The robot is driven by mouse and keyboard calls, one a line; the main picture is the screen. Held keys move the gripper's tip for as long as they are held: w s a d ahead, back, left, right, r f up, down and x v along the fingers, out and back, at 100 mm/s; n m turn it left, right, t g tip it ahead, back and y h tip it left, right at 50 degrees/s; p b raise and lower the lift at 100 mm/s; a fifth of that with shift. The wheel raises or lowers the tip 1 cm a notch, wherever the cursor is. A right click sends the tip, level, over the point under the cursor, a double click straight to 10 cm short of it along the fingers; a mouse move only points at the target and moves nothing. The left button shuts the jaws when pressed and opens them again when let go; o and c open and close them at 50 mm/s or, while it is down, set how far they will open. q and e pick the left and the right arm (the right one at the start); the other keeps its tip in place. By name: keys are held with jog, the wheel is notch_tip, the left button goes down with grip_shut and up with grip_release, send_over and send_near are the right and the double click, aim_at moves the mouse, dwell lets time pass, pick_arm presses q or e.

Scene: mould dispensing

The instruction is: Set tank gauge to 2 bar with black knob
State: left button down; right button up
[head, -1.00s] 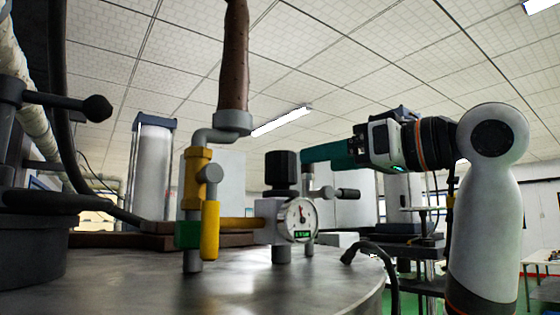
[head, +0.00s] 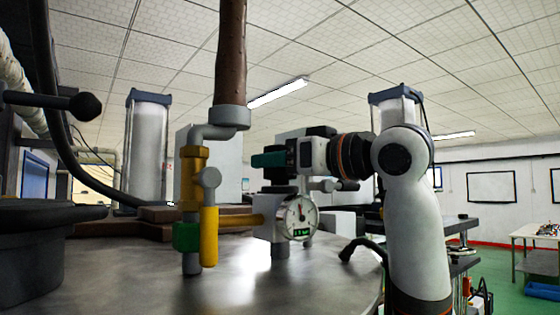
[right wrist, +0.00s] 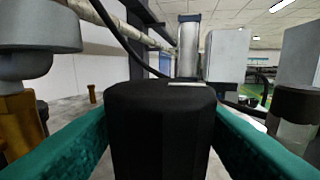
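The black knob (head: 279,174) sits on top of the gauge fitting on the metal tank lid (head: 235,262). The round white gauge (head: 300,216) faces me below it; its needle points roughly upward, and its green readout is too small to read surely. My right gripper (head: 268,160) reaches in from the right at knob height, its teal finger partly covering the knob. In the right wrist view the black knob (right wrist: 160,130) stands between both teal fingers, which run along its sides. Firm contact is unclear. My left gripper is out of view.
A brass valve (head: 194,178) with a yellow lever (head: 209,236) and a brown hose (head: 230,60) stands left of the gauge. A dark ball-ended lever (head: 83,106) is at far left.

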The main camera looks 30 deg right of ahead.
jog(key=c, duration=0.6)
jog(key=shift+o, duration=0.2)
jog(key=shift+n+y, duration=0.3)
jog(key=shift+y, duration=0.1)
jog(key=n+g+y, duration=0.2)
jog(key=y, duration=0.1)
jog(key=shift+d+n+g+y, duration=0.1)
jog(key=shift+n+g+y, duration=0.2)
jog(key=shift+y, duration=0.1)
jog(key=shift+r+n+g+y, duration=0.1)
jog(key=shift+n+g+y, duration=1.75)
jog(key=shift+g, duration=0.25)
jog(key=shift+n+g, duration=0.25)
jog(key=shift+g, duration=0.05)
jog(key=o, duration=1)
jog(key=shift+s, duration=0.1)
